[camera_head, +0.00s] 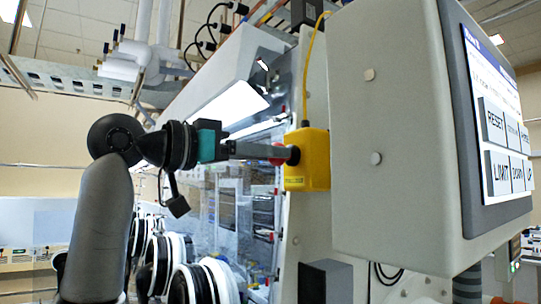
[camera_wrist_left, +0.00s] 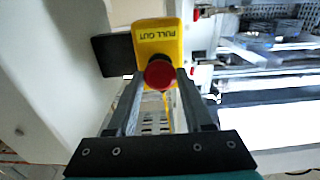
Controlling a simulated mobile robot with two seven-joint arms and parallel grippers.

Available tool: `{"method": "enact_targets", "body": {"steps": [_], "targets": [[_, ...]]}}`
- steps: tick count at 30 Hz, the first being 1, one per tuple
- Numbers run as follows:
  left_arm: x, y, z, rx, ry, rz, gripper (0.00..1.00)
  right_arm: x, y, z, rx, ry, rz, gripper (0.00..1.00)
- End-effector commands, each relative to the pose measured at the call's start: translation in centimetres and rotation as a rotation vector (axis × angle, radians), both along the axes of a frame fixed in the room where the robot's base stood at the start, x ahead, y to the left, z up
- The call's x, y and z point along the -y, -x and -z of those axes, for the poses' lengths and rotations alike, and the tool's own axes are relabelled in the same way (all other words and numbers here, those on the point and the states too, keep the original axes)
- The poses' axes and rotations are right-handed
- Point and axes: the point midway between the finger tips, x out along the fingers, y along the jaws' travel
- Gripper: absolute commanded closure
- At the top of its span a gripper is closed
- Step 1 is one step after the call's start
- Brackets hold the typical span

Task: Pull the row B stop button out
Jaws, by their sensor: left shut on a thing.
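The stop button is a red mushroom knob (camera_wrist_left: 160,74) on a yellow box (camera_wrist_left: 158,38) marked PULL OUT. In the head view the yellow box (camera_head: 308,172) is fixed to the side of the glovebox front, beside the big control panel. My left gripper (camera_head: 288,153) reaches to it from the left, level with the knob, and its fingers hide most of the red. In the left wrist view, my left gripper's two fingers (camera_wrist_left: 159,80) stand on either side of the knob and are shut on it. My right gripper is in neither view.
A large grey control panel (camera_head: 400,130) with a screen stands close to the right of the yellow box. A yellow cable (camera_head: 307,80) rises from the box. A dark box (camera_head: 325,282) sits below. Round glove ports (camera_head: 205,283) line the glovebox at lower left.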

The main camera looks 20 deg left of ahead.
Motion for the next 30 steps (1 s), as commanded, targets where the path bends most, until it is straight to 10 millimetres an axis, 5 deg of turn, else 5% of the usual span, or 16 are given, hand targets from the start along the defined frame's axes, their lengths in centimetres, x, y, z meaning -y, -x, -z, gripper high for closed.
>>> {"method": "enact_targets", "body": {"steps": [2, 3, 10, 21, 30], "targets": [[-0.1, 0.0, 0.0, -0.002, -0.002, -0.001, 1.00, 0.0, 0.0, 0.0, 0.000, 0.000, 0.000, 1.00], [-0.1, 0.0, 0.0, -0.002, -0.002, -0.001, 0.47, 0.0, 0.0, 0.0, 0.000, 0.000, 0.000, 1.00], [0.0, 0.0, 0.0, -0.002, -0.001, -0.001, 0.21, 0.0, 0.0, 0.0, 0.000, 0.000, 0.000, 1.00], [-0.5, 0.5, 0.1, 0.001, -0.001, -0.002, 0.19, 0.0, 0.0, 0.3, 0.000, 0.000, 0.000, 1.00], [-4.2, 5.2, 0.2, 0.003, -0.002, -0.006, 0.19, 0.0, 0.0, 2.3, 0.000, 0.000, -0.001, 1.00]]}}
